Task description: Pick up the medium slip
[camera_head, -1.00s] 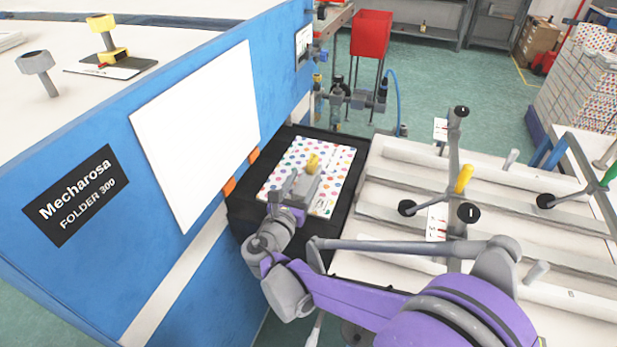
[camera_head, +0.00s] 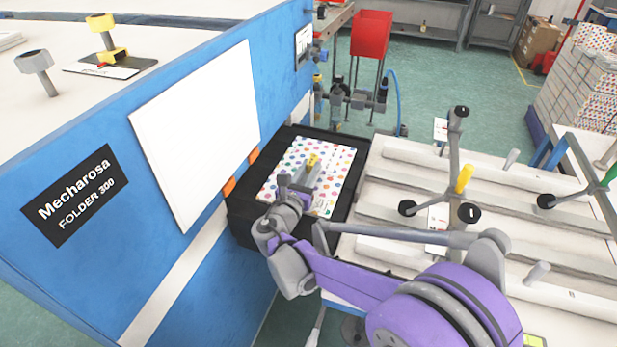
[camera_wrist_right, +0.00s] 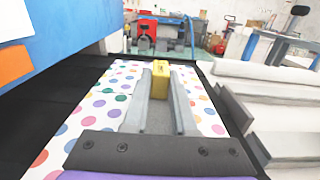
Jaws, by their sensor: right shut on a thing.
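A small yellow block (camera_head: 312,159) is above or on a stack of sheets with coloured dots (camera_head: 285,168). It looks like the medium slip, but I cannot read any size mark. My right gripper (camera_head: 309,170) reaches over the stack and is shut on the yellow block. In the right wrist view, the yellow block (camera_wrist_right: 160,80) stands between the tips of the two grey fingers (camera_wrist_right: 160,92). Its lower part is partly hidden by the fingers. I cannot tell whether it touches the sheets. My left gripper is not in view.
The stack lies in a black tray (camera_head: 240,214) against the blue folder machine (camera_head: 190,120). To the right is a white table (camera_head: 400,262) with rails and upright rods. A red bin (camera_head: 371,33) stands behind. Another yellow piece (camera_head: 112,55) sits on top of the machine.

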